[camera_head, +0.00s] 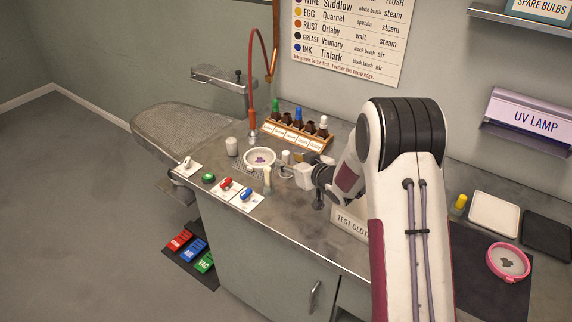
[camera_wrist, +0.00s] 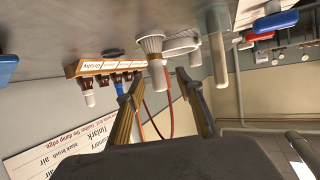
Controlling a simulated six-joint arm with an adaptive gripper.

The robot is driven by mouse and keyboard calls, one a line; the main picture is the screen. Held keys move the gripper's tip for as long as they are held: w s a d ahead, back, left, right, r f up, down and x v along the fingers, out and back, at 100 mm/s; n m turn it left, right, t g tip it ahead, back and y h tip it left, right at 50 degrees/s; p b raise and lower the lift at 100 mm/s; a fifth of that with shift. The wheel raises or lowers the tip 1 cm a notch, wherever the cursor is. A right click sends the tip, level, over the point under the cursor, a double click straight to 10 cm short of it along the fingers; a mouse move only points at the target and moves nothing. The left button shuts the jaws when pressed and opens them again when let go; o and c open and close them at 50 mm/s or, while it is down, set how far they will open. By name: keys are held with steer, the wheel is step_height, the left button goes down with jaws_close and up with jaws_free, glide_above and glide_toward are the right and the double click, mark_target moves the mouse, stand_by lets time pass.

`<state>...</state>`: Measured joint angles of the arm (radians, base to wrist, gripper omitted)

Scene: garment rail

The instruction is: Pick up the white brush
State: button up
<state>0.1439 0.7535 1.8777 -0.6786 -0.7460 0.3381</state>
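A white brush (camera_wrist: 150,43) with a flared, ribbed end at the table and a narrower handle shows in the wrist view, which is upside down. It stands just ahead of my gripper (camera_wrist: 152,82), in line with the gap between the fingers. In the head view I take it to be the small pale upright thing (camera_head: 285,157) beside my gripper (camera_head: 284,171); it is too small there to be sure. My gripper is open, low over the worktop, pointing left. Nothing is visibly held between the fingers.
A pale upright cylinder (camera_head: 267,178) stands close in front of my gripper. A round white dish (camera_head: 259,166) and a white jar (camera_head: 231,147) lie beyond. A wooden bottle rack (camera_head: 290,139) stands at the back. Green (camera_head: 208,178), red (camera_head: 225,183) and blue (camera_head: 247,195) pieces line the front edge.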

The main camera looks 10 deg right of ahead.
mark_target(288, 160)
steer(key=shift+w+f, duration=0.55)
steer(key=shift+w, duration=0.15)
steer(key=shift+x, duration=1.1)
jaws_close()
